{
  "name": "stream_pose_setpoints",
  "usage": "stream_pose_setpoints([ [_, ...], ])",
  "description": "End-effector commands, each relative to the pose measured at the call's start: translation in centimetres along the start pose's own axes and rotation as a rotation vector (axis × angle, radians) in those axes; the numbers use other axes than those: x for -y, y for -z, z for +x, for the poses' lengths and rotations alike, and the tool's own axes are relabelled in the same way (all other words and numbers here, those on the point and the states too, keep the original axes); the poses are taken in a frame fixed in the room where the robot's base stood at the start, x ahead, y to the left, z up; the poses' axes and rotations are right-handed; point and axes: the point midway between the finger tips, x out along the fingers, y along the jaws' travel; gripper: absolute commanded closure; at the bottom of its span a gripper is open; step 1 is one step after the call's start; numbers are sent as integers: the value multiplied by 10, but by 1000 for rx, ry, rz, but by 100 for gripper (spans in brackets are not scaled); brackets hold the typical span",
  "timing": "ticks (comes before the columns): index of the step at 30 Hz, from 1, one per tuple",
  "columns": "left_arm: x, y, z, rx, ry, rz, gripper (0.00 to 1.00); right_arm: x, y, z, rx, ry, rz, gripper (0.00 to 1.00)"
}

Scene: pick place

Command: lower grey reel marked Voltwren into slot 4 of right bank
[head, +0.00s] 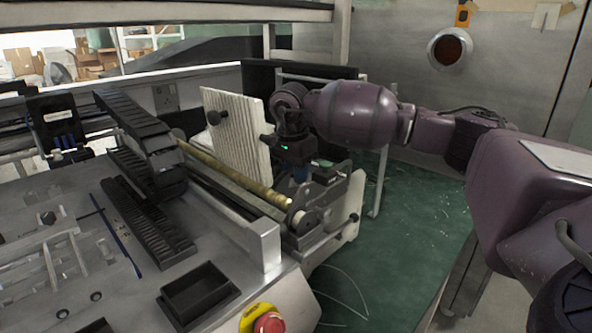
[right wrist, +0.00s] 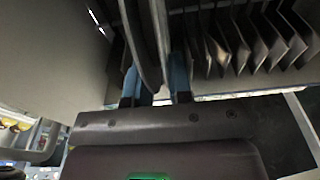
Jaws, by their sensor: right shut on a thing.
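In the right wrist view, the blue fingertips of the gripper (right wrist: 158,80) are shut on a grey reel (right wrist: 148,40), seen nearly edge-on. No marking on it can be read. A row of thin upright dividers (right wrist: 245,45) lies just right of the reel. I cannot tell how deep the reel sits or which slot it lines up with. In the head view the reel is hidden. My left gripper is not in view.
A brass-coloured rod (head: 232,174) runs along the machine toward the gripper. A black segmented cable chain (head: 140,130), an empty black tray (head: 198,291) and a red stop button (head: 270,323) are on the left. Green floor (head: 420,225) is open below my right arm.

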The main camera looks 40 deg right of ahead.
Motion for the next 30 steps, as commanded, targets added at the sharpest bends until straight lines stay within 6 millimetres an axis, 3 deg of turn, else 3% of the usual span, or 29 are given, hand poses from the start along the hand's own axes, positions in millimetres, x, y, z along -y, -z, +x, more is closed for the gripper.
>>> stream_pose_setpoints([
  [14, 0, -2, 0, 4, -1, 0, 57, 0, -1, 6, 0, 0, 0, 100],
  [15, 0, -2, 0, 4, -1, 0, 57, 0, -1, 6, 0, 0, 0, 74],
  [19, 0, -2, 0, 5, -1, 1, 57, 0, -1, 6, 0, 0, 0, 54],
  [26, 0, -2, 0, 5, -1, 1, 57, 0, -1, 6, 0, -1, 0, 49],
  [29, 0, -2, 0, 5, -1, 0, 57, 0, -1, 6, 0, -1, 0, 34],
  [30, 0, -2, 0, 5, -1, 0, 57, 0, -1, 6, 0, -1, 0, 33],
])
